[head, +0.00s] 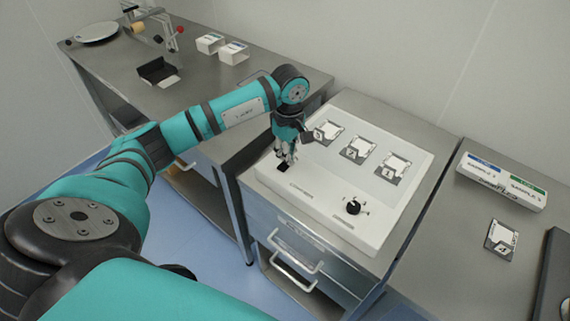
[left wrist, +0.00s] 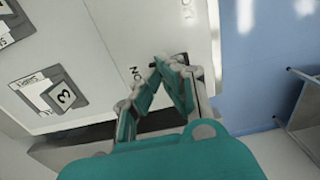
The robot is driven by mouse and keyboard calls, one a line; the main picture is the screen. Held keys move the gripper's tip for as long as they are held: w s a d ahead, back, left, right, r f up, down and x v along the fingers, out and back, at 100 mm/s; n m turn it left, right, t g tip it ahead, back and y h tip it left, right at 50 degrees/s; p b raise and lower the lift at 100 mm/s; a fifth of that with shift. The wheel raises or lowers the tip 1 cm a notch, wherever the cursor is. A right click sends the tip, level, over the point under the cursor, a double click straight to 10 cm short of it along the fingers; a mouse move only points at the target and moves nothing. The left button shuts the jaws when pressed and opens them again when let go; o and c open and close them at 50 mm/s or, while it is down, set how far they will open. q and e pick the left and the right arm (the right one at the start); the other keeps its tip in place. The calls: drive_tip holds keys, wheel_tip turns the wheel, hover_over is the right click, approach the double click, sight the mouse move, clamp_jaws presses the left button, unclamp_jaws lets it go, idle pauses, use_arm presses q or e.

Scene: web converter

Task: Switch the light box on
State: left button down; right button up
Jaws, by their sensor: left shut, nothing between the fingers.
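The light box (head: 322,222) is a white, flat, slightly sloped unit on a metal cabinet. A small black switch (head: 284,167) sits near its left corner. My left gripper (head: 286,158) points down at this switch, shut and empty, its fingertips over or beside it. In the left wrist view, the shut fingertips (left wrist: 166,62) are close to the white panel, beside an "ON" label (left wrist: 135,74). The fingers hide most of the switch there, so its position and any contact cannot be told. Whether the box is lit is unclear. My right gripper is not in view.
Numbered sample cards (head: 357,153) lie along the box's back. A black knob (head: 353,206) is at its front right. Right of it are a sample holder (head: 500,182) and a loose card (head: 501,240). A metal bench (head: 120,80) stands behind left.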

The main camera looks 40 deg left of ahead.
use_arm(q)
drive_tip(key=shift+f, duration=0.15)
drive_tip(key=shift+r+p, duration=1.75)
drive_tip(key=shift+r, duration=1.8)
